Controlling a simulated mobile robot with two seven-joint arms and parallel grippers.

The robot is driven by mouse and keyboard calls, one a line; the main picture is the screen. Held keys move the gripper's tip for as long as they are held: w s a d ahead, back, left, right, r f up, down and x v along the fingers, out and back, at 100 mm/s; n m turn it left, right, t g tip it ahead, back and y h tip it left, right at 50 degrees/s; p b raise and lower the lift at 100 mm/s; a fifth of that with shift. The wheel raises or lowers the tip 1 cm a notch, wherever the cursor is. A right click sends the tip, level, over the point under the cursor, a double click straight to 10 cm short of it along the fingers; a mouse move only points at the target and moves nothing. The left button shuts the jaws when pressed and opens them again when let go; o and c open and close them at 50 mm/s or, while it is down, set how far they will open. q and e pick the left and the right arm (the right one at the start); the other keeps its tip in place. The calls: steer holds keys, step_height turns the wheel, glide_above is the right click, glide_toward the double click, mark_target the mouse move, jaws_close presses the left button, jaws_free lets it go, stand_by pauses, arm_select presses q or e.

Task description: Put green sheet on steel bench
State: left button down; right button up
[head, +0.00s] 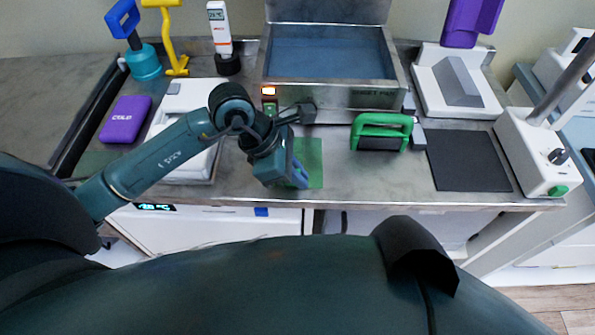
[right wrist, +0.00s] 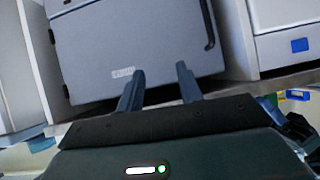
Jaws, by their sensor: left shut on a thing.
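The green sheet (head: 312,158) is a flat, translucent green piece in the middle of the head view, over the steel bench (head: 345,182), in front of the steel water pan. My left gripper (head: 299,177) is shut on the sheet near its left front part and hides some of it. I cannot tell whether the sheet touches the bench top or hangs just above it. My right gripper (right wrist: 160,68) is open and empty in the right wrist view, with its fingers apart in front of a grey cabinet door.
The steel pan (head: 350,97) stands behind the sheet. A green-handled block (head: 381,132) and a dark mat (head: 467,160) lie to the right. A purple COLD pack (head: 125,119) and a white device (head: 176,108) are left. A white box (head: 530,150) stands at the right end.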

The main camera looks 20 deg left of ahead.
arm_select(q)
steer(key=shift+f, duration=0.25)
steer(key=c, duration=1.5)
jaws_free()
steer(key=shift+c, duration=0.2)
steer(key=shift+r, duration=0.15)
steer(key=shift+r+p, duration=0.35)
steer(key=b+v, duration=0.1)
steer(key=v, duration=1)
steer(key=shift+a+r, duration=0.25)
steer(key=shift+r, duration=0.05)
steer(key=shift+s, duration=0.15)
